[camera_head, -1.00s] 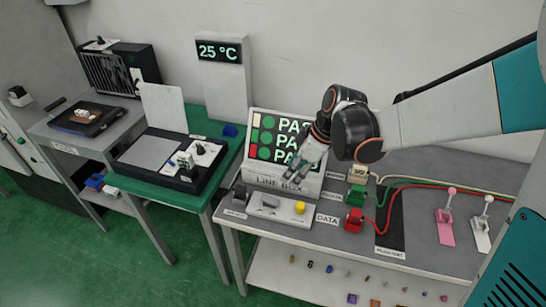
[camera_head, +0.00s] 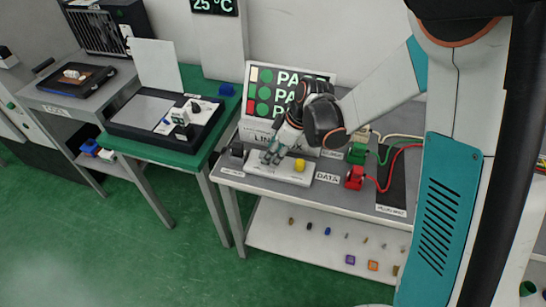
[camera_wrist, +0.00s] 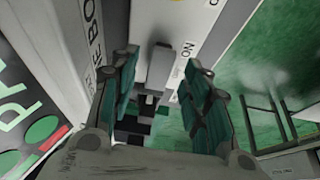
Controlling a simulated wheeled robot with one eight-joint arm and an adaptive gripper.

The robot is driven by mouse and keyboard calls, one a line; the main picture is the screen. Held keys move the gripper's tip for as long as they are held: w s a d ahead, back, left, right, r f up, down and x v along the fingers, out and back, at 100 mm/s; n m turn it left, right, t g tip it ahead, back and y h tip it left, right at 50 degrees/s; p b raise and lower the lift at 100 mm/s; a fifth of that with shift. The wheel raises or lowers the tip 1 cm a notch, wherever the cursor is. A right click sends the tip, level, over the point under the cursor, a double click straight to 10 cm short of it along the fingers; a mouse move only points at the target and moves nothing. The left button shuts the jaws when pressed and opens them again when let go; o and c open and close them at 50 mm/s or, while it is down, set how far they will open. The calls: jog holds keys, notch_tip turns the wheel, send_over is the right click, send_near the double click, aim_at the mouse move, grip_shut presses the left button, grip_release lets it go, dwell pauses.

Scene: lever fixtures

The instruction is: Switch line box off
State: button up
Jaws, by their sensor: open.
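In the wrist view a grey switch (camera_wrist: 153,88) shows between the spread fingers of my gripper (camera_wrist: 163,65). I cannot tell whether the fingers touch it.
A small dark block (camera_head: 236,150) stands left of the panel. Green (camera_head: 357,153) and red (camera_head: 354,178) connectors with cables are to the right. A green table (camera_head: 205,145) with a black tray stands left, across a gap.

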jog(key=shift+w+a+f, duration=0.1)
jog(key=shift+a+f, duration=0.15)
jog(key=shift+f, duration=0.4)
